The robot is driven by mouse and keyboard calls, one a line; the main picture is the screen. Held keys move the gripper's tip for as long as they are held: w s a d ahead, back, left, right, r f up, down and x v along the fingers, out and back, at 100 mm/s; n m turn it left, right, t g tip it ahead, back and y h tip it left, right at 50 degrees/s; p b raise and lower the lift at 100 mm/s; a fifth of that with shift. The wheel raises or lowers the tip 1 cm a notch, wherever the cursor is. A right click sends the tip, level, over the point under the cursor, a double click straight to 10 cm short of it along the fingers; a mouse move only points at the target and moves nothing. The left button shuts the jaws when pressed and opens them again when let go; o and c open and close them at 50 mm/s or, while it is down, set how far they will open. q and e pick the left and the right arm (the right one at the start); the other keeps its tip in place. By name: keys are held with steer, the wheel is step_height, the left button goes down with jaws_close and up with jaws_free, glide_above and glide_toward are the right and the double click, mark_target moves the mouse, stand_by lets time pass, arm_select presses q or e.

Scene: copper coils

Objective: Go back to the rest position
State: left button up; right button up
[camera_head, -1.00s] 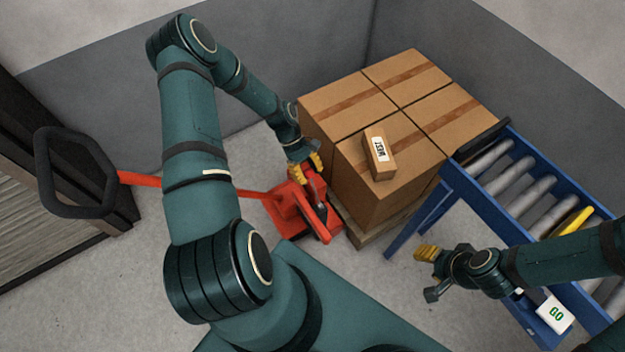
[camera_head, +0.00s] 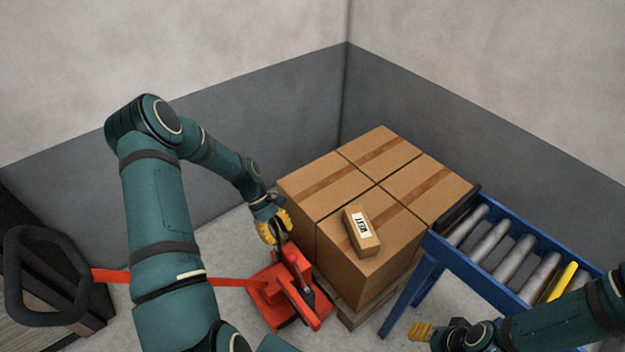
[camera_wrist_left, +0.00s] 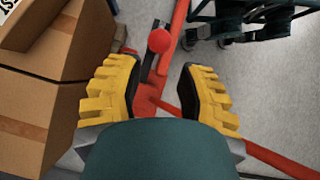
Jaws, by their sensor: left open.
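My left gripper (camera_head: 273,226) is in front of the box stack, above the red pallet jack (camera_head: 262,303). In the left wrist view its yellow-padded fingers (camera_wrist_left: 160,95) are apart with nothing held between them. The jack's red knob (camera_wrist_left: 159,40) shows beyond the fingers. My right gripper (camera_head: 421,331) is at the bottom of the head view, below the conveyor. Only its yellow finger pads and part of the wrist show, so its opening cannot be judged.
Large cardboard boxes (camera_head: 352,257) stand on a wooden pallet (camera_head: 352,317). A small labelled box (camera_head: 366,243) lies on top. The jack's dark handle loop (camera_head: 14,275) is at the left. Grey walls close the back.

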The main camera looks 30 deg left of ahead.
arm_select(q)
steer(key=shift+d, duration=0.1)
steer(key=s+d+f+m+t+y, duration=0.15)
steer(key=d+m, duration=0.55)
steer(key=d, duration=0.9)
steer(key=s+d+r+m+t+y, duration=0.1)
steer(key=s+d+m+t+y, duration=0.1)
steer(key=s+d+m, duration=0.4)
steer(key=d+m, duration=0.1)
steer(key=d, duration=0.2)
steer(key=shift+s+r, duration=0.3)
